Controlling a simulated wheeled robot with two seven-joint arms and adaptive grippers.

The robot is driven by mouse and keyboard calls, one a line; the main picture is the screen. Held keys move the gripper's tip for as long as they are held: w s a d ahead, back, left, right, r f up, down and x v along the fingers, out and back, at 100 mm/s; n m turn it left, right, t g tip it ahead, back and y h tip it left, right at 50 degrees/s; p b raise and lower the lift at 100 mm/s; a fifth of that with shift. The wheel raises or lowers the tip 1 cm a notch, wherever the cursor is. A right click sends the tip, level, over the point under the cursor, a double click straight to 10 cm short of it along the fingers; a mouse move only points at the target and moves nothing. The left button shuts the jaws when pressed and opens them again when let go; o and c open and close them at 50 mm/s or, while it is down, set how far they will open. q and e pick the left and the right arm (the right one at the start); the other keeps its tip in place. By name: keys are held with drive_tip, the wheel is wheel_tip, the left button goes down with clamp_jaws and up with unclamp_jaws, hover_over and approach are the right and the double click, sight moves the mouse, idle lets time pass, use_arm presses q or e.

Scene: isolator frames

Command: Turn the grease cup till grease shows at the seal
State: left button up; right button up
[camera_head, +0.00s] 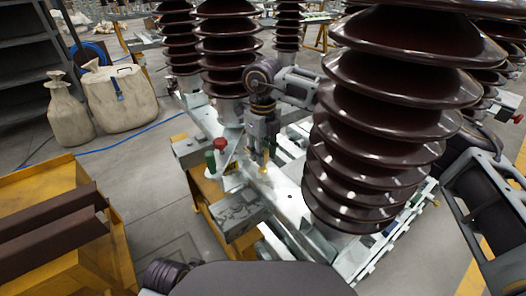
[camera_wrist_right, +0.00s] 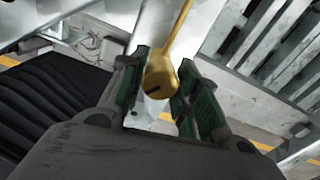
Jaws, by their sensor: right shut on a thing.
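The brass grease cup (camera_wrist_right: 161,82) sits between the green-padded fingers of my right gripper (camera_wrist_right: 163,95) in the right wrist view. It is a rounded brass body with a dark slot and a thin brass stem running up from it. In the head view my right gripper (camera_head: 263,148) points down over the pale metal frame, and a small brass piece (camera_head: 264,163) shows at its tips. The gripper is shut on the cup. I cannot make out the seal or any grease. My left gripper does not show.
Large brown ribbed insulators (camera_head: 385,110) stand close to my right arm.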

drive_tip(key=o, duration=1)
drive_tip(key=shift+n, duration=0.3)
